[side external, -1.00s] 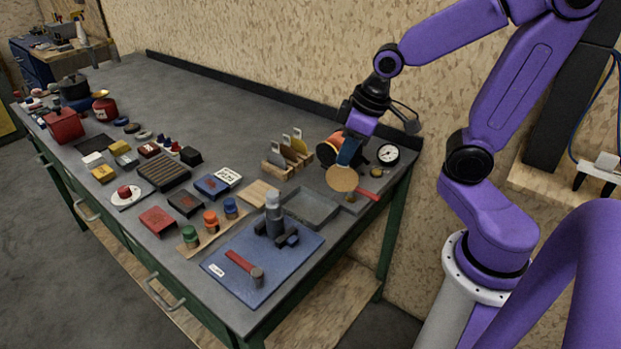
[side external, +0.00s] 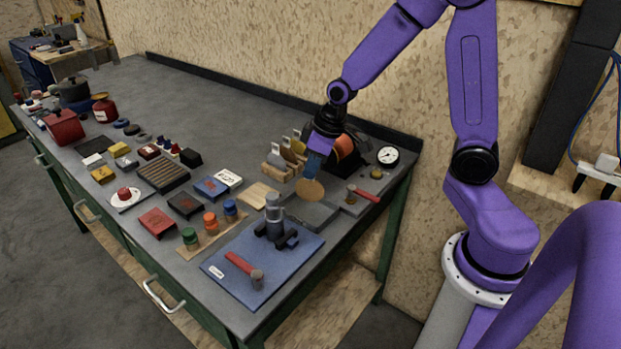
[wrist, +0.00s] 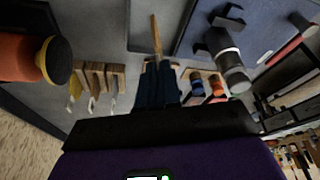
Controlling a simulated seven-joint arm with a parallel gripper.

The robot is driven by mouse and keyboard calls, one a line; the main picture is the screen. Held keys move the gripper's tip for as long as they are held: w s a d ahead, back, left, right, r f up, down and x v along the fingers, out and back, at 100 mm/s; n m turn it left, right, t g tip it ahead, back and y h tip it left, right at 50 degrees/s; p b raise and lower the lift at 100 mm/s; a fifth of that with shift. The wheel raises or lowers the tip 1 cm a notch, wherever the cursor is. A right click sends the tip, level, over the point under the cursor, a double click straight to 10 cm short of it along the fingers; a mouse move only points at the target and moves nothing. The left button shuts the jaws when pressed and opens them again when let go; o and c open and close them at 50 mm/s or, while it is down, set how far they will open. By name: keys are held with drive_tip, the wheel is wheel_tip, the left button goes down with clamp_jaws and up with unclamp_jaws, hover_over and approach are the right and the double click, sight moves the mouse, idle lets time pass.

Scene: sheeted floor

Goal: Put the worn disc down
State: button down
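A round tan disc (side external: 311,191), likely the worn disc, hangs upright from my gripper (side external: 314,174). My gripper's blue fingers are shut on its upper edge. In the wrist view the disc (wrist: 156,36) shows edge-on as a thin tan strip between the fingertips (wrist: 159,68). In the side view the disc appears in front of the shallow grey tray (side external: 321,216) and overlaps its back left part. I cannot tell the exact gap between the disc's lower edge and the tray.
A wooden rack (side external: 277,171) with several upright plates stands left of my gripper. An orange and black tool (side external: 346,147) is close behind it. A blue mat (side external: 235,292) with a grey clamp-like tool lies in front.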

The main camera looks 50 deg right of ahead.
drive_tip(key=shift+w+f, duration=0.2)
drive_tip(key=shift+f, duration=1.6)
drive_tip(key=shift+f, duration=0.2)
drive_tip(key=c, duration=1.3)
unclamp_jaws()
drive_tip(key=shift+c, duration=0.2)
drive_tip(key=shift+r, duration=0.1)
drive_tip(key=v, duration=1.1)
drive_tip(key=s+a+n+g, duration=0.1)
drive_tip(key=s+a+n, duration=0.2)
drive_tip(key=s, duration=0.7)
drive_tip(key=s+a+n+g+h, duration=0.1)
drive_tip(key=s+a+n, duration=0.3)
drive_tip(key=s, duration=0.7)
drive_tip(key=shift+s+a+n+g, duration=0.15)
drive_tip(key=shift+s+n+g, duration=0.05)
drive_tip(key=shift+n+g, duration=0.35)
